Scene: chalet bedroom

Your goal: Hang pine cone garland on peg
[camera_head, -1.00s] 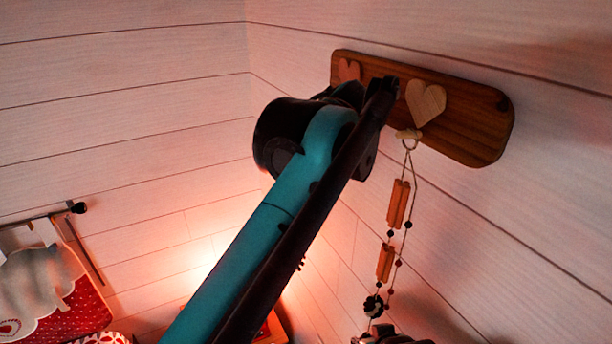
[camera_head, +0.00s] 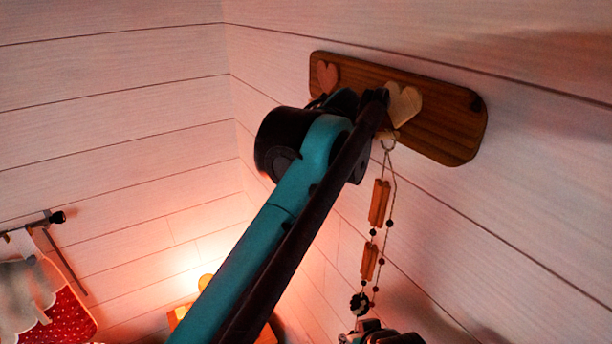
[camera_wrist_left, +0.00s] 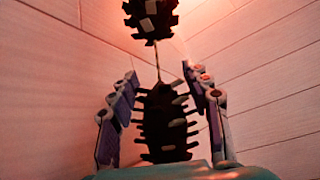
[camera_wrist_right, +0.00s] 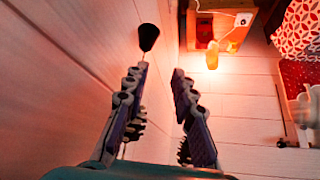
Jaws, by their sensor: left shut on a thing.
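The wooden peg board (camera_head: 450,130) with light heart shapes is on the right wall in the head view. The garland (camera_head: 379,203), with orange-brown pieces, beads and a dark cone, hangs below the right heart (camera_head: 404,104). Its top ring (camera_head: 388,143) meets a pale peg there; I cannot tell whether it is looped over. Silvery gripper parts show below, at the bottom edge.
My teal arm crosses the head view and hides part of the board. A lamp (camera_wrist_right: 211,55) glows low down. Red fabric (camera_head: 68,318) hangs at lower left. A dark cone-shaped thing (camera_wrist_right: 148,37) is beside the wall in the right wrist view.

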